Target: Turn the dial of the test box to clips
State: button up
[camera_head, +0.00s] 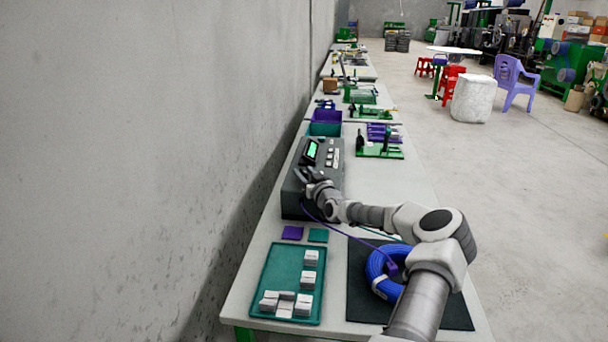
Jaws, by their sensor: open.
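The test box (325,189) is a dark grey box on the bench against the wall. It has a lit green screen (311,149) and several pale buttons or labels (331,156) on its sloped top. My gripper (302,173) is open at the near left part of the box's top. The dial is hidden or too small to make out beside my gripper. I cannot tell whether the fingers touch it. A thin purple lead runs from near the box to the blue cable coil (377,277), which lies on a dark mat (360,304).
A green tray (262,292) with several small white blocks lies at the near left. Purple (292,233) and teal (318,235) squares lie behind it. Purple and teal bins (326,122) and a green fixture (380,152) stand beyond the box. The wall is close on the left.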

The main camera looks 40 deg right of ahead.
jog(key=shift+w, duration=0.2)
grip_shut()
dwell(0.4)
